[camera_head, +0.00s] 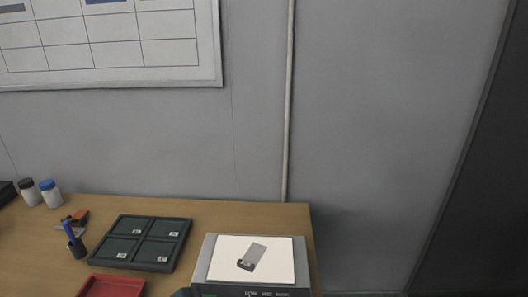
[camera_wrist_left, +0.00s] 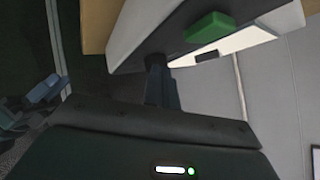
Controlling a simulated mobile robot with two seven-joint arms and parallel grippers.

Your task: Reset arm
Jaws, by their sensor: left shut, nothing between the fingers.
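My left gripper (camera_wrist_left: 158,68) shows in the left wrist view, its dark fingers shut together with nothing between them. The fingertips are close to the dark front panel of a scale, beside its green button (camera_wrist_left: 210,27); I cannot tell if they touch it. In the head view the scale (camera_head: 211,262) stands at the table's right end. A small grey and black part (camera_head: 252,257) lies on its white plate (camera_head: 225,270). My right gripper is in neither view.
On the wooden table (camera_head: 245,212) are a dark four-compartment tray (camera_head: 185,228), a red tray (camera_head: 113,287), a pen holder (camera_head: 76,246) and two small bottles (camera_head: 50,193). A grey wall stands behind. Open floor lies right of the table.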

